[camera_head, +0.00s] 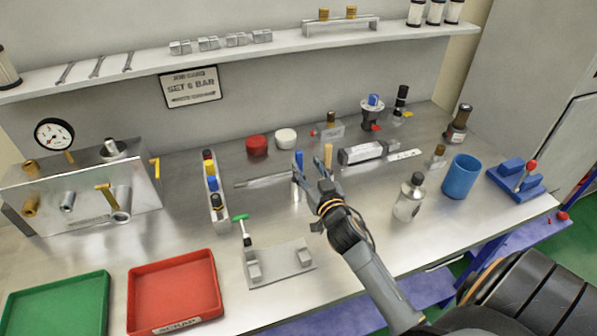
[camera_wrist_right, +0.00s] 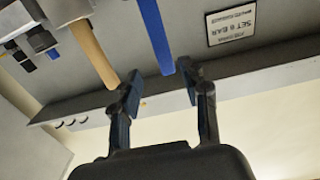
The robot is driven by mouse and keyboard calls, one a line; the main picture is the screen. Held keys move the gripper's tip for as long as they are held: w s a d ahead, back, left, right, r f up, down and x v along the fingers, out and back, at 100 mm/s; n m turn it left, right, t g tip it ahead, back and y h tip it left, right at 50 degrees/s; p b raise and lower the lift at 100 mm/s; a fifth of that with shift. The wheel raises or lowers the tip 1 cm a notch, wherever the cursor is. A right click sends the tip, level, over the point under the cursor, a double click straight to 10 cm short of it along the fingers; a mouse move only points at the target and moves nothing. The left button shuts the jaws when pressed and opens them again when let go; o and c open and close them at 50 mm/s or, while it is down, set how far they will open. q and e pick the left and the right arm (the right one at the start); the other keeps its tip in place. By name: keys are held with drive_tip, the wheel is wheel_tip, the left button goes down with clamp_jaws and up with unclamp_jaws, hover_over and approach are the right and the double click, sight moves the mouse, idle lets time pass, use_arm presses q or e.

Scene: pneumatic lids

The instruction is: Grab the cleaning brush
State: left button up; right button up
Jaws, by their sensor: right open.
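My right gripper (camera_head: 311,178) is open and empty above the middle of the steel bench. Two slim upright handles show close to its fingertips: a blue one (camera_head: 299,160) and a tan wooden one (camera_head: 328,154). In the right wrist view, the blue handle (camera_wrist_right: 155,32) reaches toward the gap between the open fingers (camera_wrist_right: 160,72), and the wooden handle (camera_wrist_right: 93,52) ends near the left finger. No bristles are clear, so I cannot tell which of the two is the cleaning brush. Their lower parts are partly hidden by the gripper. My left gripper is out of view.
A metal cylinder (camera_head: 362,153) lies just right of the handles. A bottle (camera_head: 409,198) and blue cup (camera_head: 461,177) stand farther right. A bottle rack (camera_head: 217,206) and green-topped tool (camera_head: 243,228) are left; red (camera_head: 172,287) and green (camera_head: 58,313) trays sit front left.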

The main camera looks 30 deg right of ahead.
sight(300, 156)
drive_tip(key=w, duration=0.1)
drive_tip(key=w+r+p, duration=0.1)
drive_tip(key=w+p, duration=0.1)
drive_tip(key=shift+r, duration=0.25)
drive_tip(key=shift+w+d+f, duration=0.1)
drive_tip(key=shift+w+f, duration=0.05)
drive_tip(key=shift+w, duration=0.35)
drive_tip(key=shift+w+d+f, duration=0.1)
drive_tip(key=shift+w+f, duration=0.05)
drive_tip(key=shift+w, duration=0.5)
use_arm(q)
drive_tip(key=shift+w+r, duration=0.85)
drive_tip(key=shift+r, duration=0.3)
use_arm(e)
drive_tip(key=shift+s, duration=0.1)
drive_tip(key=c, duration=0.6)
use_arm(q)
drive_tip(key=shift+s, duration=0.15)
use_arm(e)
clamp_jaws()
